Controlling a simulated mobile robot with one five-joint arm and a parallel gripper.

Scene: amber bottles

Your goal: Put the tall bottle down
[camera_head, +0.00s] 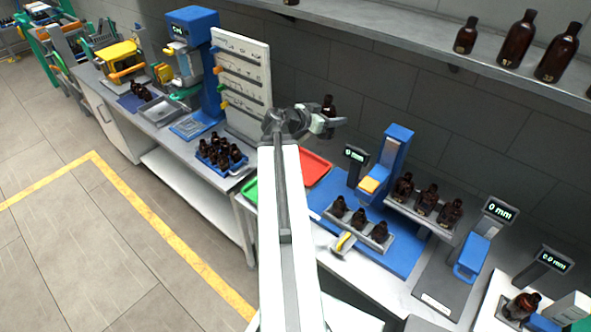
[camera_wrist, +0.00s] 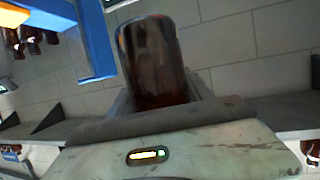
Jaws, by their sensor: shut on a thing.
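An amber bottle (camera_wrist: 154,62) is held between the jaws of my gripper (camera_wrist: 160,95) in the wrist view; its lower part is hidden by the gripper body. In the head view my gripper (camera_head: 324,122) is at the end of my raised arm, shut on the dark bottle (camera_head: 328,103), above the bench and near the red tray. The bottle looks small in the head view, and I cannot tell its full height there.
Below are a red tray (camera_head: 314,168), a green tray (camera_head: 250,190) and a blue crate of bottles (camera_head: 222,167). A blue gauge stand (camera_head: 393,155) and bottle racks (camera_head: 361,232) stand to the right. A wall shelf (camera_head: 400,40) holds bottles above. A pegboard (camera_head: 241,82) stands left.

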